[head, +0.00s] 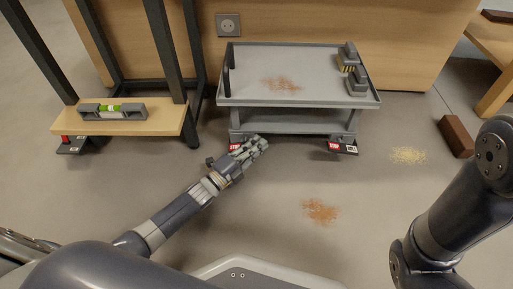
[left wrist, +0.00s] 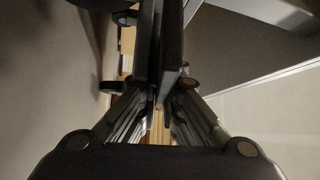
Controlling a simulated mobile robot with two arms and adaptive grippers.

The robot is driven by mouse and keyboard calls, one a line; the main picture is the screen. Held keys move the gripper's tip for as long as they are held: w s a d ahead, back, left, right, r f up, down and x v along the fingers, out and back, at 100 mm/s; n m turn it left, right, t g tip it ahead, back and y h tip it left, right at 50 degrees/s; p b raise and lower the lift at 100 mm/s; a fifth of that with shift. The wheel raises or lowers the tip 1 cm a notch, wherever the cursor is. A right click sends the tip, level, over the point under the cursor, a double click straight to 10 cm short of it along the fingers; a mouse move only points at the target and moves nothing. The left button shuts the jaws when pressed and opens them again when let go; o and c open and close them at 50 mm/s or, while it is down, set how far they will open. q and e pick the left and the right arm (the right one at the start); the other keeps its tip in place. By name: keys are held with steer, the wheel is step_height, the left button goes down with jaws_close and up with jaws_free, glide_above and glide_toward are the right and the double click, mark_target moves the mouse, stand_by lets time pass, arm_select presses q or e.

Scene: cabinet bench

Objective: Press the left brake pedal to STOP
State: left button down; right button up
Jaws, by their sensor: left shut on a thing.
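The grey cart (head: 297,104) stands against the wooden cabinet. Its left brake pedal (head: 234,148) shows a red STOP label at the front left foot, and its right brake pedal (head: 342,148) has another at the front right. My left gripper (head: 261,142) is low at the cart's front left, just right of the left STOP label and partly covering that corner. It also shows in the left wrist view (left wrist: 159,80), with its fingers close together. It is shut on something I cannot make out. Whether it touches the pedal is unclear. My right gripper is out of view.
A wooden shelf (head: 120,122) with a level (head: 112,111) on it stands at the left. A brown block (head: 456,136) lies on the floor at the right. Brown crumbs (head: 320,211) and pale crumbs (head: 408,155) lie on open floor before the cart.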

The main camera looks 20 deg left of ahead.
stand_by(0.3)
arm_select(q)
steer(key=c, duration=1.8)
jaws_free()
steer(key=shift+o, duration=0.2)
steer(key=shift+s+a, duration=0.1)
steer(key=shift+s, duration=0.05)
steer(key=v, duration=1.1)
steer(key=shift+s+a+f, duration=0.1)
steer(key=shift+s+a, duration=0.1)
steer(key=shift+s, duration=0.15)
